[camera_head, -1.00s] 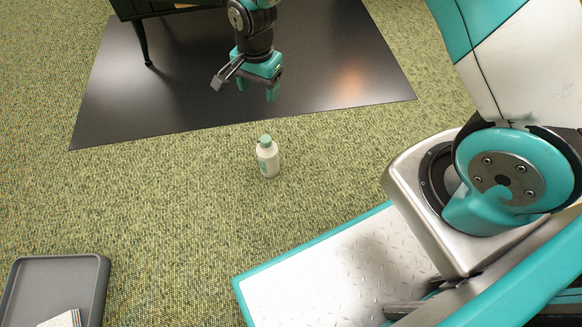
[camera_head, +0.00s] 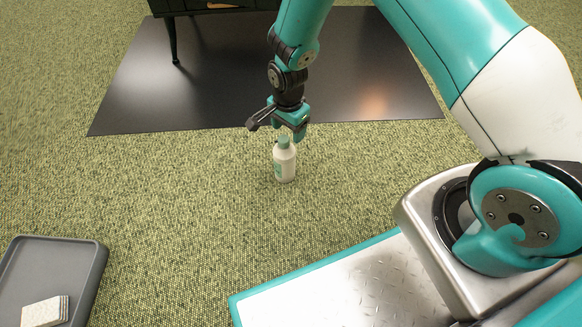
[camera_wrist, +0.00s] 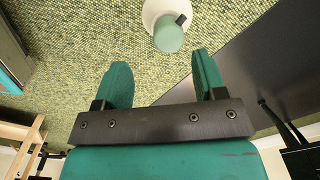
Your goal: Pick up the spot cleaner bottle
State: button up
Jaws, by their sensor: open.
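The spot cleaner bottle (camera_head: 285,165) is white with a green cap and stands upright on the green carpet, just in front of the black mat. In the wrist view the bottle (camera_wrist: 168,24) shows from above at the top of the picture, beyond the fingertips and a little right of the middle. My gripper (camera_head: 289,137) is open and empty, close above and behind the bottle's cap.
A black mat (camera_head: 200,85) lies behind the bottle, with a dark legged piece of furniture (camera_head: 173,42) on it. A grey tray (camera_head: 88,278) holding a sponge (camera_head: 44,312) lies at the lower left. The carpet around the bottle is clear.

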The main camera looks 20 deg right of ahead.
aim_at(284, 140)
jog(key=f+b, duration=0.2)
jog(key=a+f+b, duration=0.1)
jog(key=f+b, duration=0.1)
jog(key=f, duration=0.1)
jog(key=shift+w+a+f, duration=0.1)
jog(key=shift+w, duration=0.05)
